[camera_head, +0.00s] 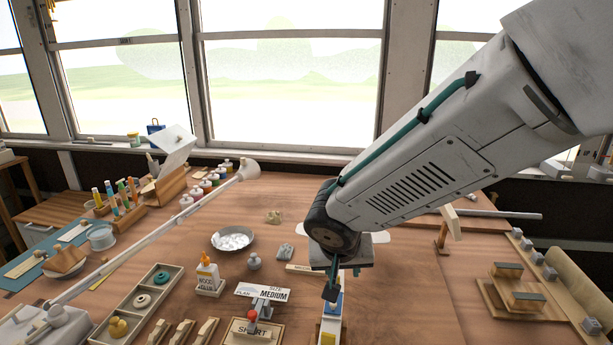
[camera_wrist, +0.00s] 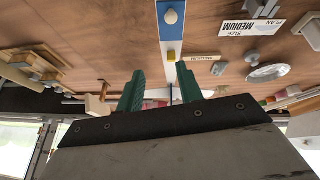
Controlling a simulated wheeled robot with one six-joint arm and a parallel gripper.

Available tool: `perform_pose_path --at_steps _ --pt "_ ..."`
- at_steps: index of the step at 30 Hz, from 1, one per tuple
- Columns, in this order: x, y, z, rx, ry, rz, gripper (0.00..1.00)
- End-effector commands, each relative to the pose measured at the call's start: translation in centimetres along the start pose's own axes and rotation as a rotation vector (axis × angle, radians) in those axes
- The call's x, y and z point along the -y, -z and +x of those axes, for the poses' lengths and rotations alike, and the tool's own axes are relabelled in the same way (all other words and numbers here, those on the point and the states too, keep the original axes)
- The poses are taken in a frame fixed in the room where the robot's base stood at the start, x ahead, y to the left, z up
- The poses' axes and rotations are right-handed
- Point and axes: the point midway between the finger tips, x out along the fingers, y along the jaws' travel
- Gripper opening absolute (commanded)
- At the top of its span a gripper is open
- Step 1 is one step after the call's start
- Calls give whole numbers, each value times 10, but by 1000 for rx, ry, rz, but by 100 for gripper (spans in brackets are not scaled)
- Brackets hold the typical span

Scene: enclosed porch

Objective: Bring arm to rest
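My gripper (camera_head: 332,284) hangs over the middle of the wooden workbench (camera_head: 395,290), at the end of my arm, which comes in from the upper right. In the wrist view its two green fingers (camera_wrist: 160,82) stand apart with nothing held between them. A blue and white strip (camera_head: 330,328) lies below the gripper. It also shows in the wrist view (camera_wrist: 171,45), running past the fingertips. The gap between gripper and bench cannot be judged exactly. My arm hides part of the bench's back right.
A long white lamp arm (camera_head: 150,235) crosses the left side. Wooden blocks (camera_head: 520,295) stand at right. Bare bench lies between strip and blocks.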

Motion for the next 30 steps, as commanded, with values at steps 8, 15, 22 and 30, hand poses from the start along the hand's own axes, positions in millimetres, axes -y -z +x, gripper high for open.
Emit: perform_pose_path --at_steps 8,15,22,30 --pt "-77 -52 -38 230 -92 -240 36" --pt "-151 -107 -101 410 7 -291 36" --pt "-188 -154 -152 423 148 -196 36" --pt "-211 -159 -171 326 146 -54 36"
